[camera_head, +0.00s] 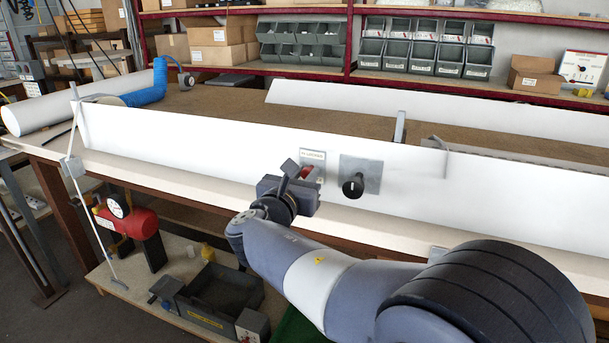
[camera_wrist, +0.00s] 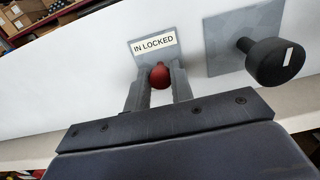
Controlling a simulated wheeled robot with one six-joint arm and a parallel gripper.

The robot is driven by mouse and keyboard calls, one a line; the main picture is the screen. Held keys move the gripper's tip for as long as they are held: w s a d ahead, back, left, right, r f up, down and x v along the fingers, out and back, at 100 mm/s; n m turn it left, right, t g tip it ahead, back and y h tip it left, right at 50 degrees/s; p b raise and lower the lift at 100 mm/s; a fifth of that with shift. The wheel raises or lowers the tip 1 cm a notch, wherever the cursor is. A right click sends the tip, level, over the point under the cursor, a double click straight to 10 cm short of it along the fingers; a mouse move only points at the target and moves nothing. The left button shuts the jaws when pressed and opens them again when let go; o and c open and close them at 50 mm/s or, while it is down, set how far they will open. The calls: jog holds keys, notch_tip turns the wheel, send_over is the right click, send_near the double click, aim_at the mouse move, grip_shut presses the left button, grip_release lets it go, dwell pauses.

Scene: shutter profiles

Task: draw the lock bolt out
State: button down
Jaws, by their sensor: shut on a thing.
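The lock bolt shows as a red knob (camera_wrist: 160,76) in the wrist view, in front of a grey plate with a label reading "IN LOCKED" (camera_wrist: 154,46). My gripper (camera_wrist: 162,84) has its two fingers on either side of the red knob and is shut on it. In the head view my gripper (camera_head: 296,180) is at the long white profile (camera_head: 240,150), and the red knob (camera_head: 307,173) is partly hidden by it. How far the bolt sits in its plate cannot be told.
A black knob with a white mark (camera_wrist: 276,62) stands on a grey plate just right of the bolt; it also shows in the head view (camera_head: 353,186). A thin white rod (camera_head: 95,220) hangs at the profile's left end. Bins and boxes fill the back shelves.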

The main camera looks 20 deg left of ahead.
jog(key=shift+s+a, duration=0.15)
jog(key=shift+s, duration=1)
jog(key=c, duration=1.3)
grip_release()
jog(key=shift+o, duration=0.2)
jog(key=s+p, duration=0.1)
jog(key=s, duration=1)
jog(key=shift+a, duration=0.4)
jog(key=shift+w, duration=0.15)
jog(key=w, duration=0.9)
jog(key=w+d+b, duration=0.1)
jog(key=w, duration=0.3)
jog(key=shift+w, duration=0.15)
